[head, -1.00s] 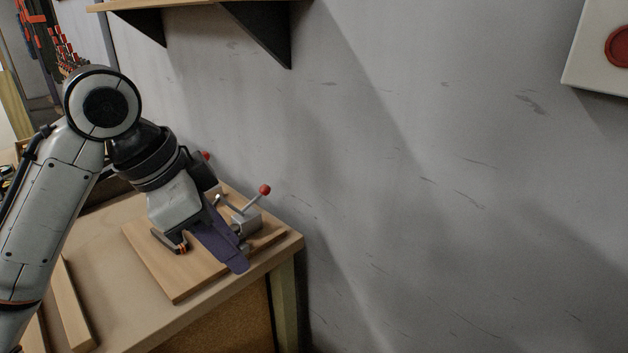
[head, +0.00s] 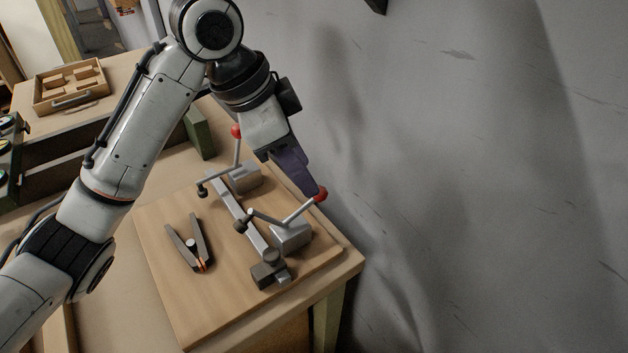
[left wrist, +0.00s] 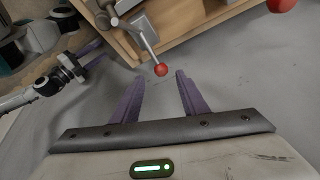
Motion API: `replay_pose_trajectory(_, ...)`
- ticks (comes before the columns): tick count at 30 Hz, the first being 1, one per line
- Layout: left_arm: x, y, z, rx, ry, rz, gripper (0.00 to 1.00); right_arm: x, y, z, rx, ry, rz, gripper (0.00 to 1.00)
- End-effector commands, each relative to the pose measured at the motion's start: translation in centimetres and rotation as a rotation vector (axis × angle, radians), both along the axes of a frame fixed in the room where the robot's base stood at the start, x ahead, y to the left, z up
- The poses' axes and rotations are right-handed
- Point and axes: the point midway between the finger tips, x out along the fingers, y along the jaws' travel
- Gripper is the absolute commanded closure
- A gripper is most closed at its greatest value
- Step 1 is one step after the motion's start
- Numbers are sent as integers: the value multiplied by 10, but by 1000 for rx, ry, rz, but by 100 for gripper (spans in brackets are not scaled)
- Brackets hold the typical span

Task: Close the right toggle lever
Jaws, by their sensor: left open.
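The right toggle lever (head: 300,208) slants up from its grey metal base toward the wall and ends in a red knob (head: 320,194). My left gripper (head: 308,188) reaches down beside this knob. In the left wrist view its purple fingers (left wrist: 158,78) are apart, and the red knob (left wrist: 161,70) shows between and just beyond the fingertips. I cannot tell if they touch it. The left toggle lever (head: 238,152) stands more upright behind, with its red knob (head: 236,131). My right gripper (left wrist: 100,55) shows small at the left of the left wrist view.
The clamps sit on a wooden board (head: 190,310) at the bench corner, close to the grey wall (head: 450,180). A dark spring clamp (head: 188,245) lies on the board. A small green block (head: 199,133) and a wooden tray (head: 70,86) are farther back.

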Motion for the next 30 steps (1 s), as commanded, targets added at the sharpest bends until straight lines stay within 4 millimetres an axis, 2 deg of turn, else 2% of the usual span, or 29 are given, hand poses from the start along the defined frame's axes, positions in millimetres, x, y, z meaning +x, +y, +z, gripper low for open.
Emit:
replay_pose_trajectory(3, 3, -8, -22, 1, 4, 1, 60, -6, 0, -3, 0, 12, 0, 61)
replay_pose_trajectory(9, 8, -17, -47, 1, 2, 2, 60, -3, 0, -2, 0, 6, 0, 61)
replay_pose_trajectory(14, 10, -21, -55, 0, -1, 1, 60, 4, 1, 2, 1, -10, 0, 61)
replay_pose_trajectory(21, 10, -21, -56, 0, -1, 2, 60, 8, 1, 5, 2, -19, 0, 61)
replay_pose_trajectory(22, 10, -21, -56, 0, -1, 1, 62, 8, 1, 5, 2, -19, 0, 61)
replay_pose_trajectory(29, 10, -21, -56, 0, -1, 1, 100, 6, 1, 4, 2, -16, 0, 61)
replay_pose_trajectory(30, 10, -21, -56, 0, -1, 1, 100, 6, 1, 4, 2, -15, 0, 61)
